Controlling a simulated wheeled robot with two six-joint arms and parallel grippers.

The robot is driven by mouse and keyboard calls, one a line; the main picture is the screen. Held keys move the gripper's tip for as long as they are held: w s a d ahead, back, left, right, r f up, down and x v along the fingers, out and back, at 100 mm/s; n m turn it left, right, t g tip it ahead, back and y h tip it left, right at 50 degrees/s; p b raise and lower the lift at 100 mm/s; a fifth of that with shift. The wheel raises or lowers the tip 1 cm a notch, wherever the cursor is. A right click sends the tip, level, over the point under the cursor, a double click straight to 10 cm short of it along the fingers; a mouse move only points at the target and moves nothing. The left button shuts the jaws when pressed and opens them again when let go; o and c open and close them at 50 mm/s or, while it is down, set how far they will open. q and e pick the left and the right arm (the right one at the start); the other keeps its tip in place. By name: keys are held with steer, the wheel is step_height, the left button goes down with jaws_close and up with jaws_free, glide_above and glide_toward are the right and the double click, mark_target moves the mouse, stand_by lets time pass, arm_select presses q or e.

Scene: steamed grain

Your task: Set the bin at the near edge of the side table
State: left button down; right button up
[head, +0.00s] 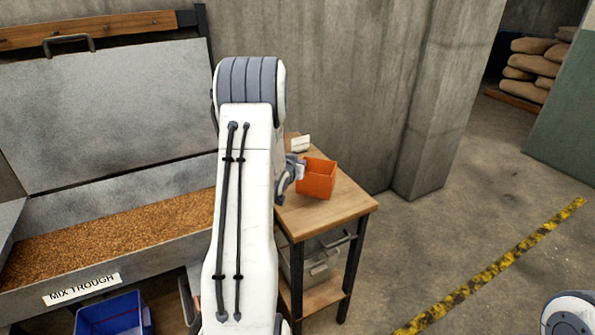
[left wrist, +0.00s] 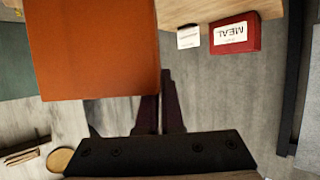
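The orange bin (head: 316,180) is upright at the side table (head: 345,202), over the right part of its wooden top. I cannot tell whether its base touches the wood. My left gripper (head: 297,170) is at the bin's left side, partly hidden by my arm. In the left wrist view the bin (left wrist: 95,50) fills the upper left. The left gripper (left wrist: 161,90) has its dark fingers close together at the bin's edge, one partly hidden behind the bin; it looks shut on the wall. My right gripper is out of view.
A metal box (head: 318,262) sits below the tabletop. The grain trough (head: 120,235) and blue crate (head: 112,314) are left. Floor right of the table is clear.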

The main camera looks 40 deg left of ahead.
arm_select(q)
steer(key=f, duration=0.1)
steer(key=w+a+f, duration=0.1)
steer(key=f, duration=0.1)
steer(key=a+f+p, duration=0.1)
steer(key=f, duration=0.1)
steer(key=shift+w+a, duration=0.2)
steer(key=shift+a, duration=0.05)
steer(key=shift+f, duration=0.35)
steer(key=shift+f, duration=0.15)
steer(key=c, duration=1.1)
jaws_free()
steer(key=shift+o, duration=0.2)
